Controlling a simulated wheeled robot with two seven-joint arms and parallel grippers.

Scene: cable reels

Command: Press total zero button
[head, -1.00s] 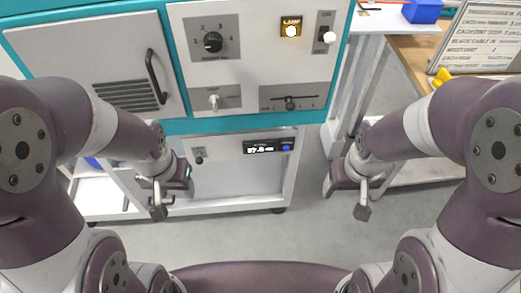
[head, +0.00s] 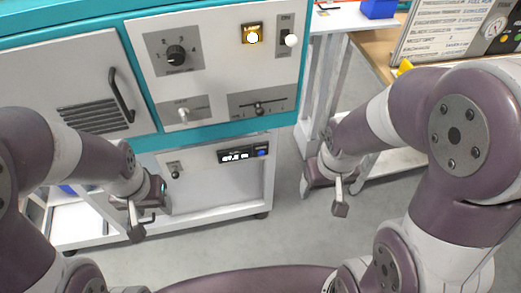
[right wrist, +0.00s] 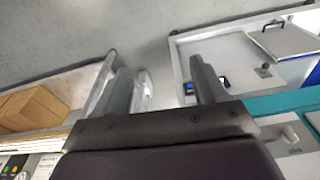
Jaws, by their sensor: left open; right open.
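A small dark display (head: 236,156) with lit digits sits on the light lower panel of the teal cabinet. A blue button (head: 262,152) is at its right end. The button also shows small in the right wrist view (right wrist: 188,87), beyond my fingers. My left gripper (head: 142,222) is open and empty, in front of and to the left of the lower panel. My right gripper (head: 342,196) is open and empty, to the right of the panel; its two fingers also show in the right wrist view (right wrist: 155,82). Neither touches the button.
The upper panel has a rotary knob (head: 176,55), a lit yellow lamp (head: 252,34), a white-tipped switch (head: 290,40) and a slider (head: 259,108). A black-handled door (head: 90,85) is at left. A table (head: 340,20) with a blue bin (head: 380,8) stands right. Grey floor is clear below.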

